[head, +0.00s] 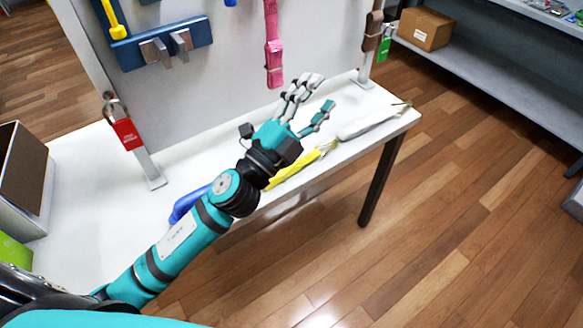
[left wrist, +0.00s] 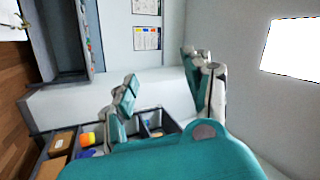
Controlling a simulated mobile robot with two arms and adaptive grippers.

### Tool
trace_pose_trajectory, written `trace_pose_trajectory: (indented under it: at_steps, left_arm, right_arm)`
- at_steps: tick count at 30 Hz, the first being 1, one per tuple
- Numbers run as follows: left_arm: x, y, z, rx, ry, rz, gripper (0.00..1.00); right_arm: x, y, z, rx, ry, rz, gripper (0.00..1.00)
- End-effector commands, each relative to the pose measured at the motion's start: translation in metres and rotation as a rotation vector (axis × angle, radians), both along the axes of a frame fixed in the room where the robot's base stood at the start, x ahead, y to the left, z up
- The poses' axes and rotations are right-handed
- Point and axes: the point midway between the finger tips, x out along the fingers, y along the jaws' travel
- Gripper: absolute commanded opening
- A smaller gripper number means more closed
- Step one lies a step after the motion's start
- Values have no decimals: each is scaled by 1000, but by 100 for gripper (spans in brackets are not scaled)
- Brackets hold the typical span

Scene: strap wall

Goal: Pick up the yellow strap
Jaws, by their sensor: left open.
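A yellow strap (head: 292,171) lies on the white table near its front edge, partly hidden by my left wrist. My left gripper (head: 319,94) is open above the table, just behind the strap and apart from it, with nothing seen between its fingers. In the left wrist view my open left gripper (left wrist: 165,78) faces away across the room, and the yellow strap is not visible there. Another yellow piece (head: 114,20) hangs at the upper left. My right gripper is not in view.
A white strap (head: 372,122) lies right of the yellow one, and a blue strap (head: 187,204) lies left, partly behind my arm. A pink strap (head: 273,45) hangs on the grey panel (head: 225,80). A red tag (head: 127,133) hangs at the left post. A box (head: 22,180) stands left.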

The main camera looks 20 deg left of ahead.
Motion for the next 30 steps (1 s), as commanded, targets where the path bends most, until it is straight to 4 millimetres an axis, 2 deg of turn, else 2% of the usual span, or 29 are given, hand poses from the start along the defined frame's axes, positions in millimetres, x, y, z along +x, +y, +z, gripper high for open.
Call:
trace_pose_trajectory:
  at_steps: [1, 4, 6, 8, 9, 11, 12, 14, 15, 18, 21, 25, 30]
  left_arm:
    - [-6, -25, 18, 133, -128, -93, 51]
    - [-28, -73, 23, 432, -343, -289, 51]
    - [-39, -95, 6, 665, -452, -418, 51]
    - [-44, -102, -17, 880, -515, -520, 51]
    - [-44, -100, -36, 1028, -539, -585, 51]
    - [-38, -86, -65, 1257, -547, -670, 51]
    - [-31, -70, -84, 1407, -531, -719, 51]
    - [-19, -40, -105, 1618, -480, -777, 51]
    - [-11, -16, -116, 1743, -433, -806, 51]
    - [7, 39, -128, 1989, -296, -848, 51]
    - [17, 80, -129, 2138, -177, -864, 51]
    - [21, 101, -133, 2210, -106, -872, 51]
    - [29, 96, -164, 2212, -99, -876, 51]
  right_arm:
    - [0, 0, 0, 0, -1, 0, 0]
    - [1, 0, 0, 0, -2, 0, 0]
    - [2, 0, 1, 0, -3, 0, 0]
    - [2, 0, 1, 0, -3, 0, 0]
    - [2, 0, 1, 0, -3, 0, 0]
    - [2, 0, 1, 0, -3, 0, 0]
    - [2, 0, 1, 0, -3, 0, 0]
    - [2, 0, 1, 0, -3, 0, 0]
    - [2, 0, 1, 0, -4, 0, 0]
    - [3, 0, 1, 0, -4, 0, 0]
    - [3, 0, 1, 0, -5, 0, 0]
    - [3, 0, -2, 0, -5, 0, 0]
    - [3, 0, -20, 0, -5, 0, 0]
